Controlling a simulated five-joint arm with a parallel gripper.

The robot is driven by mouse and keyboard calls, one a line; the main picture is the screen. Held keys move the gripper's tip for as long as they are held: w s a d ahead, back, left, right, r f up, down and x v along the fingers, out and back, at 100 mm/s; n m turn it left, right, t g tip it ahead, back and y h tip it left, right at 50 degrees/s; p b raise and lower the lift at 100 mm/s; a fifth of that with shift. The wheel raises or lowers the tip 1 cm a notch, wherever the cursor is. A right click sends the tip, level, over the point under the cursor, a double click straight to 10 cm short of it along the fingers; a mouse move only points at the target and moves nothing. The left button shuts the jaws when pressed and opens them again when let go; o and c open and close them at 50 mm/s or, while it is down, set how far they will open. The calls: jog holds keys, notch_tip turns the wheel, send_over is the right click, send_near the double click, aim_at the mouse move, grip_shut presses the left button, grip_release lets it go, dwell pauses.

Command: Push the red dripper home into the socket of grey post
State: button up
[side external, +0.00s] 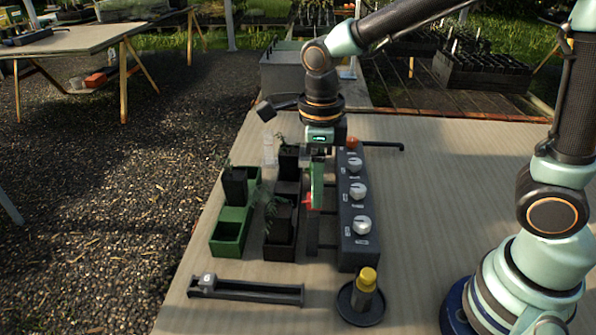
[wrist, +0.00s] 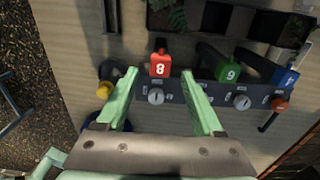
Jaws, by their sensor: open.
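The red dripper (wrist: 160,65), marked 8, is in the upper middle of the wrist view, beside the dark knob panel (wrist: 190,92). In the side view a small red part of it (side external: 308,202) shows left of the panel, close to my fingertips. My gripper (wrist: 160,77) is open and empty, its two pale green fingers spread on either side of the dripper's line. In the side view my gripper (side external: 317,205) points down beside the panel. The grey post and its socket cannot be made out clearly, nor how deep the dripper sits.
A green dripper (wrist: 230,69) marked 6 and a blue one (wrist: 285,78) stand further right along the panel. Green (side external: 230,236) and black (side external: 279,251) trays with pots lie left. A yellow-capped bottle (side external: 365,287) stands on a black saucer at the front.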

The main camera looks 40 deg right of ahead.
notch_tip(320, 180, up, 10)
jog(key=shift+f, duration=0.15)
dwell(0.4)
jog(key=s+d+n+t, duration=0.2)
jog(key=d+n, duration=0.3)
jog(key=n, duration=0.8)
jog(key=s+d+f+n+t, duration=0.1)
jog(key=s+d+n+t, duration=0.2)
jog(key=n, duration=1.1)
jog(key=d, duration=0.3)
jog(key=shift+t, duration=0.3)
jog(key=shift+o, duration=0.4)
